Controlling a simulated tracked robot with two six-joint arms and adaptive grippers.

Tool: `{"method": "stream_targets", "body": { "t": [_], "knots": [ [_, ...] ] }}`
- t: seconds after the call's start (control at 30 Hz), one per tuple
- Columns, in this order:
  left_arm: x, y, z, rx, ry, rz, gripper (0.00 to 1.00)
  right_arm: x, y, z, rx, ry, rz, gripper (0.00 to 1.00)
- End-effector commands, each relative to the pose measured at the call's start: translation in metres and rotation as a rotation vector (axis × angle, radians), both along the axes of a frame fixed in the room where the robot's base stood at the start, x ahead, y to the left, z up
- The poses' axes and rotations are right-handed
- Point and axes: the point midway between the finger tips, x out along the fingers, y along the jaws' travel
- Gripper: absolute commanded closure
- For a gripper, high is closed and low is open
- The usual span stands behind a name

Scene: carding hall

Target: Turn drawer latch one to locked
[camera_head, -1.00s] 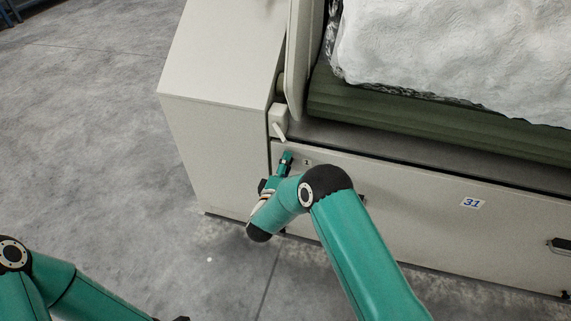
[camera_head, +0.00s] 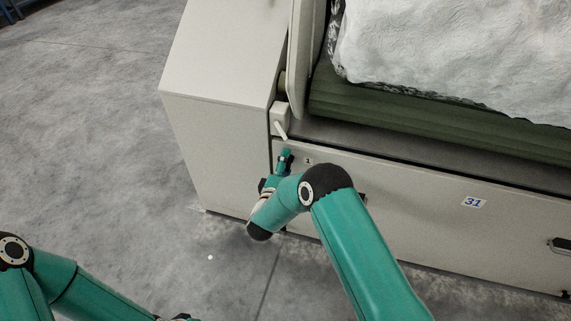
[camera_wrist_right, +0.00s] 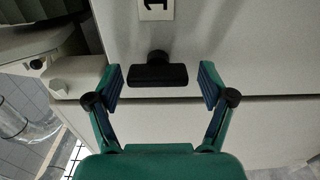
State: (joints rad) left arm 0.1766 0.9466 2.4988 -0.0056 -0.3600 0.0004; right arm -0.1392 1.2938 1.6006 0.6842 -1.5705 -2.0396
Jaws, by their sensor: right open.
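Drawer latch one (camera_wrist_right: 158,73) is a black T-shaped handle on the pale drawer front, below the label "1" (camera_wrist_right: 155,9) in the right wrist view. Its bar lies crosswise in that view, between the fingertips of my right gripper (camera_wrist_right: 160,80). The gripper is open, with a gap between each finger and the bar. In the head view my right gripper (camera_head: 286,158) is at the upper left of the drawer front, beside the label "1" (camera_head: 307,161), and the latch is hidden there.
The pale machine carries white fibre (camera_head: 440,60) over a green ribbed roller (camera_head: 420,120). A small white lever (camera_head: 281,130) sticks out just above my right gripper. Another black latch (camera_head: 560,246) is at the far right, past the label "31" (camera_head: 472,202). Open floor (camera_head: 90,150) lies left.

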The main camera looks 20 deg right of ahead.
Motion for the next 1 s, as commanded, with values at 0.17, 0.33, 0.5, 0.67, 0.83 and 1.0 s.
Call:
{"method": "stream_targets", "body": {
  "t": [0.17, 0.33, 0.5, 0.67, 0.83, 1.0],
  "knots": [
    [0.0, 0.0, 0.001, 0.0, 0.0, 0.0, 1.0, -0.001, 0.0, 0.0, 0.001, -0.001, -0.003, 0.19],
    [0.0, 0.0, 0.001, 0.0, 0.0, 0.0, 1.0, -0.012, 0.007, 0.0, 0.0, 0.002, -0.002, 0.19],
    [0.0, 0.0, 0.001, 0.0, 0.0, 0.0, 1.0, -0.036, 0.025, 0.0, -0.001, 0.003, 0.002, 0.19],
    [0.0, 0.0, 0.001, 0.0, 0.0, 0.0, 1.0, -0.064, 0.043, -0.001, -0.002, 0.003, 0.003, 0.19],
    [0.0, 0.0, 0.001, 0.0, 0.0, 0.0, 1.0, -0.086, 0.059, -0.001, -0.001, 0.001, 0.002, 0.19],
    [0.0, 0.0, 0.001, 0.0, 0.0, 0.0, 1.0, -0.098, 0.065, -0.001, 0.0, 0.001, 0.0, 0.19]
  ]
}}
